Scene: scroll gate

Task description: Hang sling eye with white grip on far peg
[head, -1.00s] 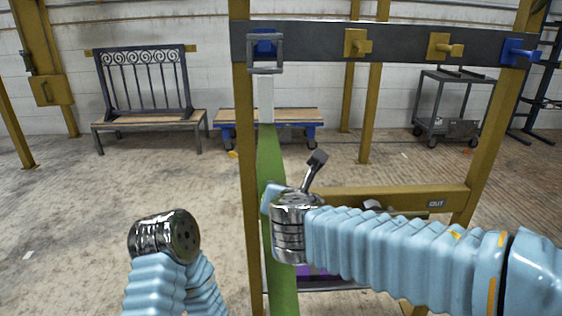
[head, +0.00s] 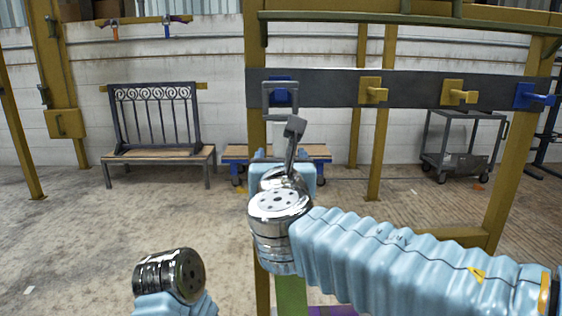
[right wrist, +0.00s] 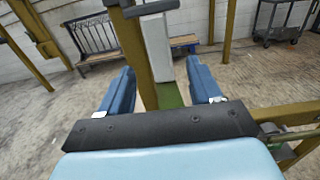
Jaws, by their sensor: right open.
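The sling has a grey rectangular eye (head: 280,96) at the blue peg on the left end of the dark rail. Its white grip (right wrist: 158,45) hangs below the eye, and the green strap (right wrist: 169,95) runs down from it. In the head view the grip is mostly hidden behind my right arm. My right gripper (head: 284,168) is at grip height there. In the right wrist view my right gripper (right wrist: 160,65) is open, its blue fingers on either side of the grip and strap in the picture. Contact cannot be told. My left gripper is out of view.
The dark rail (head: 330,87) also carries two yellow pegs (head: 375,95) (head: 461,97) and a blue peg (head: 538,98) at its right end. Yellow posts (head: 508,160) frame the gate. A bench (head: 160,155) and a cart (head: 460,150) stand behind.

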